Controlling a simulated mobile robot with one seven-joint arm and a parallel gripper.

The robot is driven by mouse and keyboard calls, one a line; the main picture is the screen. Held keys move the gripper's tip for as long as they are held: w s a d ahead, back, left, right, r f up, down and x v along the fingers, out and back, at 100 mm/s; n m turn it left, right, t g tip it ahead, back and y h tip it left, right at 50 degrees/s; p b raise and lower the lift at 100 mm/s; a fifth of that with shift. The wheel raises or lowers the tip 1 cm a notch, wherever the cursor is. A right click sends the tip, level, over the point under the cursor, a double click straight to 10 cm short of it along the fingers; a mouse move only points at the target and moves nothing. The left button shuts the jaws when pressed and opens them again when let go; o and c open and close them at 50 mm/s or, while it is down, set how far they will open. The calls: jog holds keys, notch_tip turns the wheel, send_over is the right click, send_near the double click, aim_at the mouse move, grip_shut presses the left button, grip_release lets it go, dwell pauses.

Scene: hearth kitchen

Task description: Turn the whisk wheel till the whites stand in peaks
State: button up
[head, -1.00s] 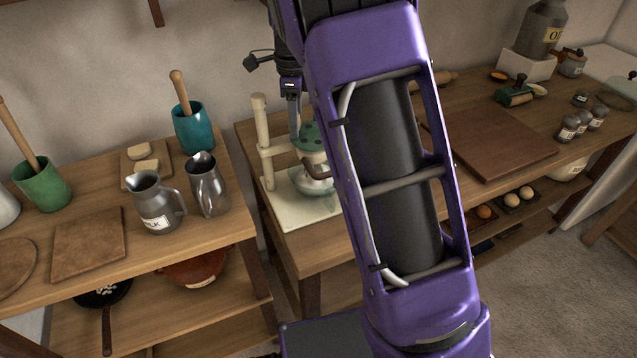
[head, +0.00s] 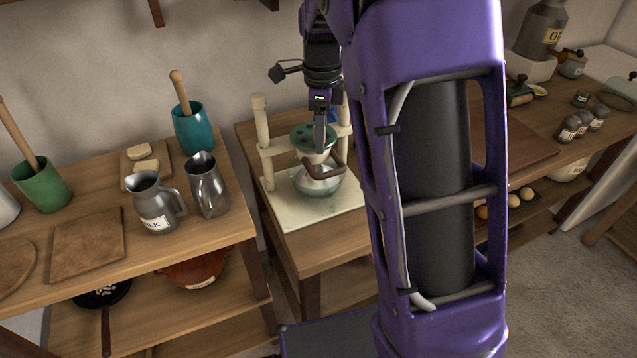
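The whisk stand (head: 263,140) is a cream frame on a pale base board (head: 292,215) on the wooden counter. A green whisk wheel (head: 300,139) with dark holes sits in the frame. A glass bowl (head: 318,187) below it holds white stuff, whose peaks I cannot make out. A brown curved piece (head: 338,170) shows between wheel and bowl. My gripper (head: 320,145) points down at the wheel, its fingers in front of the wheel's right part. I cannot tell whether it touches the wheel or is open or shut.
On the left counter stand a milk jug (head: 156,203), a metal pitcher (head: 207,186) and a teal crock (head: 193,130) with a wooden handle. A gap separates the two counters. At the right are a brown board (head: 520,145), eggs (head: 514,199) on the shelf and small jars (head: 583,122).

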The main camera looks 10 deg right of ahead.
jog(key=shift+o, duration=0.5)
jog(key=shift+r, duration=4)
